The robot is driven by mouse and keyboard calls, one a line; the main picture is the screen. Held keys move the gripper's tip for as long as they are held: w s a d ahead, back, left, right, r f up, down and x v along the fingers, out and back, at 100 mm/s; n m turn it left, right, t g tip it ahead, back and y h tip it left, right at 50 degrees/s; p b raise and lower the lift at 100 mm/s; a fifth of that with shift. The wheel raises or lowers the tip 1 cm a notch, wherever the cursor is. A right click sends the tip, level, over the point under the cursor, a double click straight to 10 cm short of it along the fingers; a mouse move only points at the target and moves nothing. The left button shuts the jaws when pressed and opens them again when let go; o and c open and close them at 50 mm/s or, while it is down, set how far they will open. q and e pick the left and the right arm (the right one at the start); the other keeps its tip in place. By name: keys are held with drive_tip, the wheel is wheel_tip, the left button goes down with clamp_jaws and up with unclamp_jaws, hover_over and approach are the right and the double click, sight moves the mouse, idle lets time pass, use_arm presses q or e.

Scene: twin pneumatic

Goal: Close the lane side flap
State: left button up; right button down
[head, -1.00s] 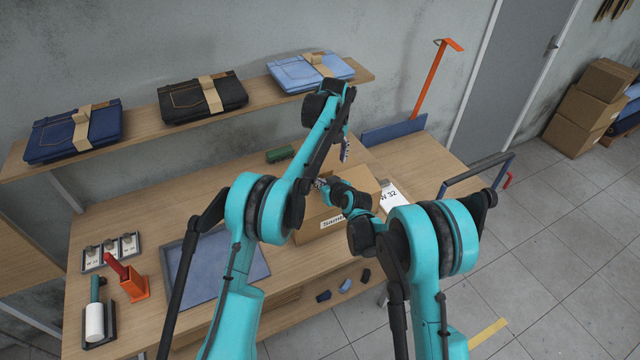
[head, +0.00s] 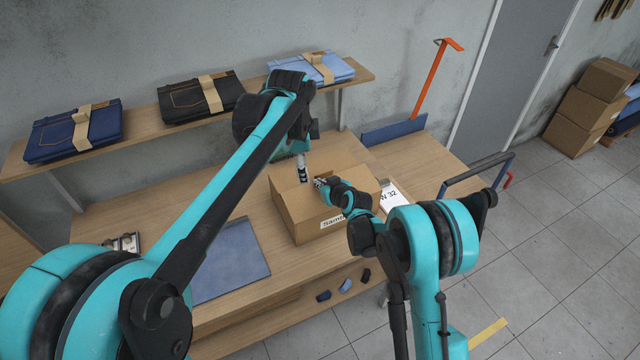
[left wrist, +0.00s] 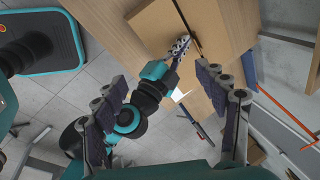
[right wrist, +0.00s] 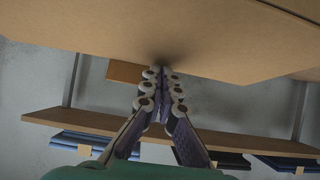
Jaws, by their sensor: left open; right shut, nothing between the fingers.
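The cardboard box (head: 302,222) stands on the packing table, its top panels lying roughly flat. In the left wrist view, a dark seam runs between the box's top panels (left wrist: 208,22). My right gripper (head: 320,184) is shut and empty, its fingertips at the box top near that seam. In the right wrist view, its closed fingers (right wrist: 162,76) meet a wide cardboard surface (right wrist: 160,40); contact is hard to tell. My left gripper (head: 302,172) points down over the back of the box. Its fingers (left wrist: 165,90) are open and empty. Which panel is the lane side flap is unclear.
A shelf (head: 140,125) with folded jeans runs behind the table. A blue mat (head: 232,265) lies left of the box. A white card (head: 391,197) marked "W 32" is at its right. A blue panel (head: 393,130) stands behind, right. My left arm crosses the table's left side.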

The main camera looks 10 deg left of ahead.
drive_tip(key=shift+w+a+f+g, duration=0.1)
drive_tip(key=shift+a+f+g, duration=0.05)
drive_tip(key=shift+g, duration=0.15)
drive_tip(key=shift+w+a+f+g+h+b, duration=0.1)
drive_tip(key=shift+w+f+g+h+b, duration=0.1)
drive_tip(key=shift+f+b, duration=0.35)
drive_tip(key=shift+w+a+f+g+h+b, duration=0.1)
drive_tip(key=shift+f+h+b, duration=0.1)
drive_tip(key=shift+f+b, duration=0.3)
use_arm(q)
drive_tip(key=s+a+f+n+t, duration=0.1)
drive_tip(key=s+f+n, duration=0.2)
drive_tip(key=s+n, duration=0.2)
drive_tip(key=s+a+f+n+t, duration=0.1)
drive_tip(key=s+f+n, duration=0.3)
drive_tip(key=s, duration=0.6)
drive_tip(key=s+a+f+n+t, duration=0.1)
drive_tip(key=s+f+n, duration=0.2)
drive_tip(key=s+n, duration=0.3)
drive_tip(key=shift+s+f+t, duration=0.15)
drive_tip(key=shift+s+t, duration=0.15)
drive_tip(key=shift+s, duration=0.75)
use_arm(e)
drive_tip(key=shift+r, duration=0.15)
drive_tip(key=shift+d, duration=0.1)
